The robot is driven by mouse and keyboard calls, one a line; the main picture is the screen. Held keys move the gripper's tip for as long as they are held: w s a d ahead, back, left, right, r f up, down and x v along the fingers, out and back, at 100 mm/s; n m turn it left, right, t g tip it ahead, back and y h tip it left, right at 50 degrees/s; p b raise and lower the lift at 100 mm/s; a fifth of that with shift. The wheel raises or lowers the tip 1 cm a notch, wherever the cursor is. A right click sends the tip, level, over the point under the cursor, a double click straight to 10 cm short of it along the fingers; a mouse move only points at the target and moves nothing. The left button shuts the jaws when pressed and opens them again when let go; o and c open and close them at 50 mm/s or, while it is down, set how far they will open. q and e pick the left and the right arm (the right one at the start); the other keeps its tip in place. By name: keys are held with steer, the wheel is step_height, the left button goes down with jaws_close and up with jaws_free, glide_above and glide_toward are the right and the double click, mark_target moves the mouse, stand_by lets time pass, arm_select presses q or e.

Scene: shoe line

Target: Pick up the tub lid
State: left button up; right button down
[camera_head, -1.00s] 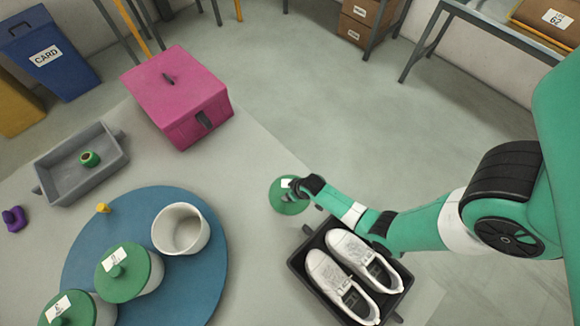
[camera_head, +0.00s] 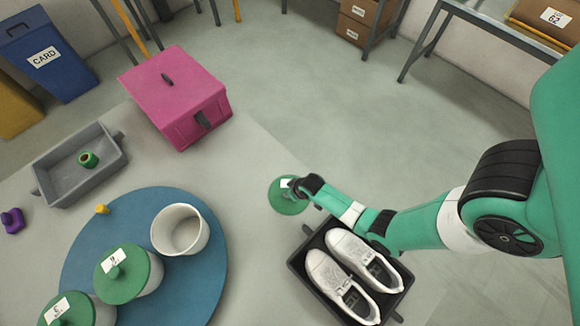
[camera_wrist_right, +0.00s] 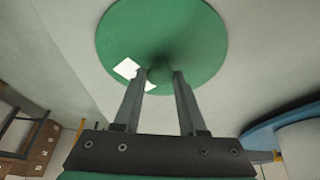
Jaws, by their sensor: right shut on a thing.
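The green tub lid (camera_head: 284,199) with a white label is at the right edge of the table in the head view. My right gripper (camera_head: 291,188) is at the lid, coming from the right. In the right wrist view the round lid (camera_wrist_right: 160,35) fills the top middle, and the two fingers of the gripper (camera_wrist_right: 160,76) are closed on its knob. I cannot tell whether the lid touches the table. An open white tub (camera_head: 181,230) stands on the blue round mat (camera_head: 205,285). My left gripper is not in view.
Two tubs with green lids (camera_head: 122,272) stand on the blue mat. A black tray (camera_head: 309,238) with white shoes (camera_head: 352,270) lies below my right forearm. A pink box (camera_head: 180,95) and a grey tray (camera_head: 62,195) stand farther back. Table space between mat and lid is clear.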

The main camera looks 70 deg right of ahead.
steer(key=r+p, duration=0.2)
steer(key=r, duration=0.1)
steer(key=r+p, duration=0.1)
steer(key=p, duration=0.1)
steer(key=shift+s+r, duration=0.25)
steer(key=shift+r, duration=0.05)
steer(key=s+r+p, duration=0.8)
steer(key=s, duration=0.5)
steer(key=shift+s+d+r, duration=0.2)
steer(key=shift+s+d, duration=0.05)
steer(key=shift+d, duration=0.05)
